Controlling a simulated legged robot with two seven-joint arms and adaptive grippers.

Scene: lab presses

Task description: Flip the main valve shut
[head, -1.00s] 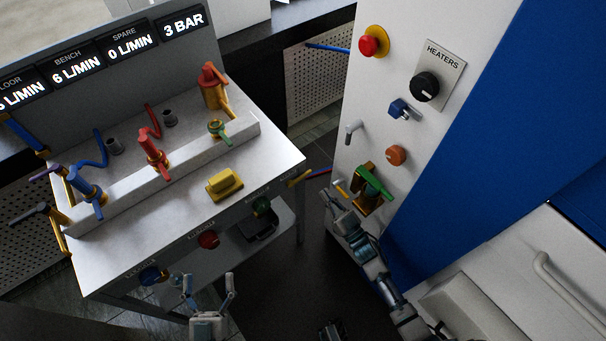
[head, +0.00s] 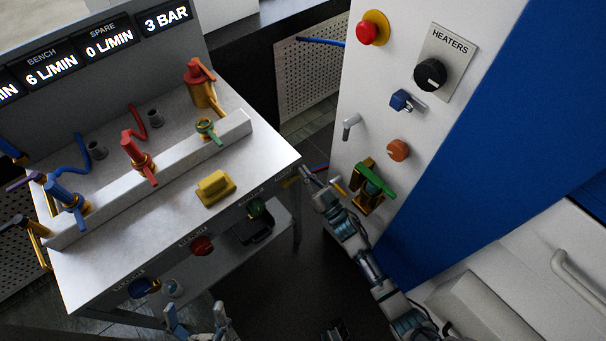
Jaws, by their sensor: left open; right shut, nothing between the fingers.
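No readable label marks one valve as the main valve. On the white cabinet is a brass valve with a green lever (head: 375,180), the lever slanting down to the right. On the bench manifold stand a large red-topped brass valve (head: 203,88), a smaller red-handled valve (head: 137,152), a blue-handled valve (head: 66,198) and a small green-ringed valve (head: 207,128). My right gripper (head: 308,176) is shut and empty, left of the green lever and apart from it, near the bench's right corner. My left gripper (head: 197,318) is open and empty at the bottom edge, below the bench front, partly cut off.
The cabinet also carries a red button (head: 367,32), a black HEATERS knob (head: 430,74), a blue switch (head: 401,100) and an orange knob (head: 398,150). A yellow block (head: 215,188) sits on the bench top (head: 120,262). Dark floor shows between bench and cabinet.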

